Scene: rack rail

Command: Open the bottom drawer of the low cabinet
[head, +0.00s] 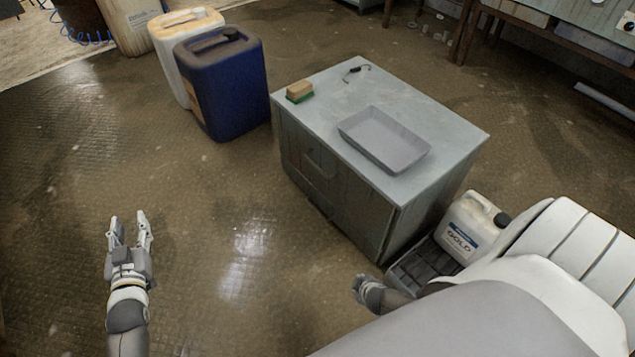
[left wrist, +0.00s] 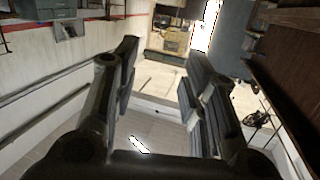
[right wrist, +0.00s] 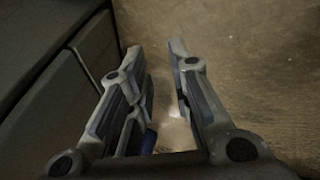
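The low cabinet (head: 335,185) is a grey-blue box in the middle of the head view, its drawer front facing lower left. A handle shows on its upper front. The bottom drawer is hard to make out there, and I see no clear gap around it. In the right wrist view dark cabinet panels (right wrist: 60,80) fill the left side. My right gripper (right wrist: 160,55) is open and empty beside these panels, pointing along the floor. In the head view only a small part of it shows near the cabinet's near corner. My left gripper (head: 130,222) is open and empty over the floor, well left of the cabinet.
A grey tray (head: 385,140), a sponge (head: 299,91) and a small dark item (head: 355,71) lie on the cabinet top. A blue canister (head: 225,85) and a white one (head: 190,25) stand behind left. A white jug (head: 468,230) stands right. The floor left of the cabinet is clear.

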